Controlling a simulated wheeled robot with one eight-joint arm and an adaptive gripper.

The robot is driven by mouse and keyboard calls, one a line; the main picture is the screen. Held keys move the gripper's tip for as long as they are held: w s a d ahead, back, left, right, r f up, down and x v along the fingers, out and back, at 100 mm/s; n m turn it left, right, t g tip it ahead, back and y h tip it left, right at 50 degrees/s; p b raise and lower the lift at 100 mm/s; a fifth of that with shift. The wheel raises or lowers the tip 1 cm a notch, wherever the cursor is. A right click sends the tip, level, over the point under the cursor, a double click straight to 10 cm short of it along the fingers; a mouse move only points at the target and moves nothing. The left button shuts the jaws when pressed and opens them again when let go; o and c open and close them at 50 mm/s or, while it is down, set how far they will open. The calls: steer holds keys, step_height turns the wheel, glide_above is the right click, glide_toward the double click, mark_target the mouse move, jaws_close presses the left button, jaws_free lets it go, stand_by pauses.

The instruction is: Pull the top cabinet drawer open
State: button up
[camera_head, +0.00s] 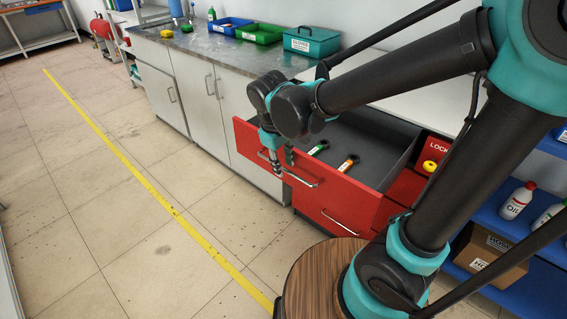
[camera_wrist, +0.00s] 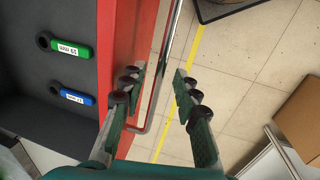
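The top drawer's red front (camera_head: 345,202) stands pulled out from the cabinet, and its dark grey inside shows. The red front edge also runs down the wrist view (camera_wrist: 115,45). A silver bar handle (camera_head: 303,181) is on the front; it also shows in the wrist view (camera_wrist: 164,62). My gripper (camera_head: 275,165) is at the left part of the handle, pointing down. In the wrist view my gripper's fingers (camera_wrist: 158,88) are spread apart, with the handle bar passing between them. I cannot tell whether either finger touches it.
Wrenches with a green (camera_head: 318,147) and an orange handle (camera_head: 348,163) lie in the drawer. A lower red drawer (camera_head: 340,224) is shut. Bins and a teal toolbox (camera_head: 312,42) stand on the worktop. Floor in front is clear, with a yellow line (camera_head: 150,185).

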step_height(320, 180, up, 12)
steer(key=s+a, duration=0.1)
steer(key=s, duration=0.1)
steer(key=shift+a, duration=0.2)
steer(key=shift+f, duration=0.1)
stand_by(0.4)
